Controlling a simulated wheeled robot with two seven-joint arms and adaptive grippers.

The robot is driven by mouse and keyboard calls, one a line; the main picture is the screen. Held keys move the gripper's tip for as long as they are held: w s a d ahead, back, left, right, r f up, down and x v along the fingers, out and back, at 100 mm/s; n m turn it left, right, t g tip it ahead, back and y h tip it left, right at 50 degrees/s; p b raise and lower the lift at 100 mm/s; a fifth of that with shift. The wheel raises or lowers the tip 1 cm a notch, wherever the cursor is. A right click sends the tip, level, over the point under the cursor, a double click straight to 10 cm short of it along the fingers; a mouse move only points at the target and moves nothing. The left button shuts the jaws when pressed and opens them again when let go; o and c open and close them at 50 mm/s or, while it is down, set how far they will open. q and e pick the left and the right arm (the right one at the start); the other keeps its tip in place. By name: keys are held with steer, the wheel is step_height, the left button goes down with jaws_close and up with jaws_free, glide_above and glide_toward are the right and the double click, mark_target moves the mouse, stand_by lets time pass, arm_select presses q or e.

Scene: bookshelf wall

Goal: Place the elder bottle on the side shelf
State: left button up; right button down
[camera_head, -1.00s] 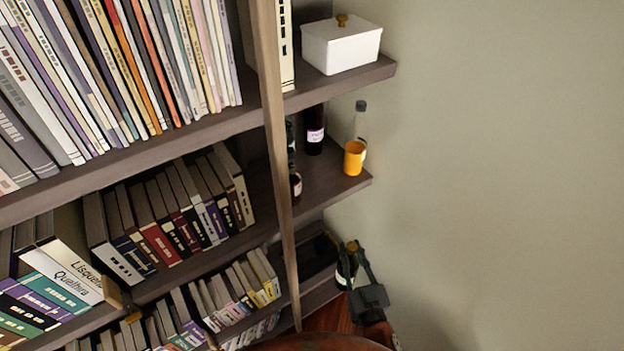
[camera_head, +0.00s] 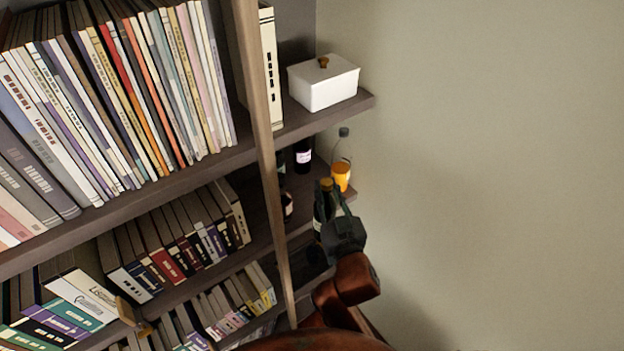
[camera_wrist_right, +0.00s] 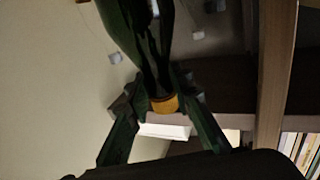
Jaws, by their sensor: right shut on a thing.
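My right gripper (camera_head: 331,195) is shut on a dark green bottle with a yellow cap (camera_head: 318,213). No label on it is readable, so I cannot confirm it is the elder bottle. In the head view it is roughly upright, in front of the side shelf (camera_head: 306,194); I cannot tell whether it touches the shelf. In the right wrist view the gripper fingers (camera_wrist_right: 161,98) flank the neck of the bottle (camera_wrist_right: 146,38), near its cap. My left gripper is not in view.
On the side shelf stand a dark bottle with a pale label (camera_head: 302,156), a small dark bottle (camera_head: 287,206) and a clear bottle with orange contents (camera_head: 341,174). A white lidded box (camera_head: 323,86) sits above. A wooden upright (camera_head: 264,140) borders the left; bare wall lies right.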

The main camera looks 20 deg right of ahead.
steer(key=w+f+p, duration=0.3)
steer(key=w+p, duration=0.1)
steer(key=w, duration=1.3)
steer(key=shift+w+d+f, duration=0.15)
steer(key=shift+d, duration=0.25)
steer(key=shift+f, duration=0.2)
steer(key=c, duration=1.7)
jaws_free()
steer(key=shift+f, duration=0.1)
